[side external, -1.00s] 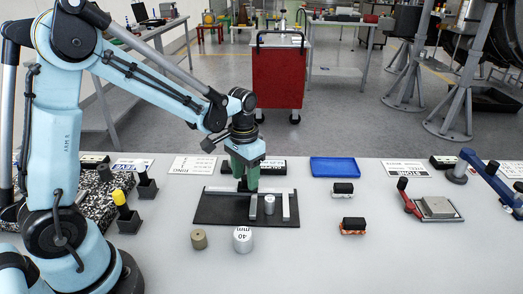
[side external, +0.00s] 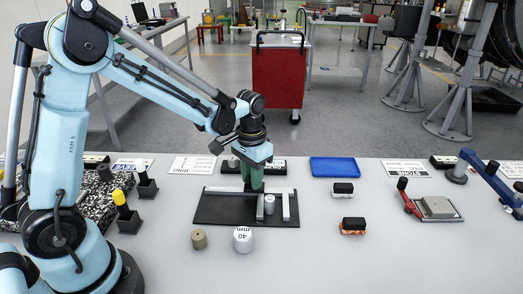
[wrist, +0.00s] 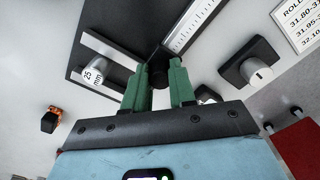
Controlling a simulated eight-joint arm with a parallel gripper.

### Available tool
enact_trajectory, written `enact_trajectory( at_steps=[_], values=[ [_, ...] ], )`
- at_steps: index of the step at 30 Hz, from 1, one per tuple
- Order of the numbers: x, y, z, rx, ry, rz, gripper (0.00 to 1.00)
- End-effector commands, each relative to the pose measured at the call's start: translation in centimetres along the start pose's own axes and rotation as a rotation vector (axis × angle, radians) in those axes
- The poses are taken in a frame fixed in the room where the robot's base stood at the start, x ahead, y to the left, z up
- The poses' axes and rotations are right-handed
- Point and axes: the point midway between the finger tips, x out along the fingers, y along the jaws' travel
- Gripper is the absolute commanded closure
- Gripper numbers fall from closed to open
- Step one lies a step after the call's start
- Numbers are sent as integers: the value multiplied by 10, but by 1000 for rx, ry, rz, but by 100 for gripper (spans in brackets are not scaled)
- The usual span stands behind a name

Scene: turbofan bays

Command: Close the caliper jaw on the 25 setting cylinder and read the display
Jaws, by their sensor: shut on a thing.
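The caliper is a dark base plate (side external: 222,210) with a pale rail across its back and two pale jaw bars pointing forward. The small grey 25 mm setting cylinder (side external: 269,204) stands upright between the bars, close to the left jaw bar (side external: 260,207); I cannot tell if they touch. A gap shows between it and the right jaw bar (side external: 287,206). The cylinder's "25 mm" top shows in the wrist view (wrist: 93,75). My gripper (side external: 255,187) is over the rail, its green fingers shut on a black knob (wrist: 157,70). No readable caliper display shows.
A 40 mm cylinder (side external: 243,239) and a tan cylinder (side external: 199,239) stand in front of the plate. Black blocks (side external: 343,189) (side external: 353,226) lie to the right. A blue tray (side external: 335,167) is behind them. A blue-framed tool (side external: 489,180) stands far right.

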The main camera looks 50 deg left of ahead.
Motion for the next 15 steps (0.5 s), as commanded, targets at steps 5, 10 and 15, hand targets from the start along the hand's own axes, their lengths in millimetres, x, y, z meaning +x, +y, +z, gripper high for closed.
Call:
enact_trajectory(
  at_steps=[5, 10, 15],
  values=[
    [0, 14, -15, 1, 3, 0, 100],
    [0, 14, -14, 0, 3, 0, 100],
    [0, 14, -14, 0, 3, 0, 55]
  ],
)
